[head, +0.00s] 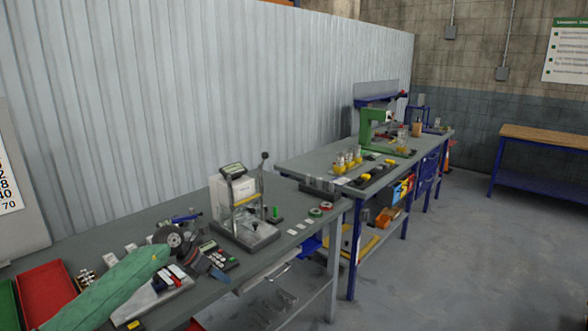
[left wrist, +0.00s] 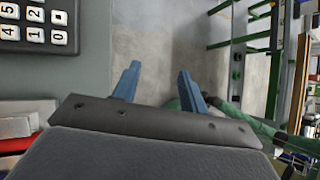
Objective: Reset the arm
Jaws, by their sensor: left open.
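My left arm, in a green sleeve, comes in from the lower left of the head view over the near table (head: 318,228). My left gripper (head: 212,270) is over the table's front part, beside a dark keypad device (head: 217,252). In the left wrist view its two blue fingers (left wrist: 157,75) stand apart with nothing between them. Grey floor shows past the fingertips. My right gripper is not in view.
A red tray (head: 45,290) lies at the near left. A clear-framed press or scale stand (head: 243,212) stands right of the gripper. A green machine (head: 369,132) stands on the farther table. Open floor (head: 460,250) lies to the right.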

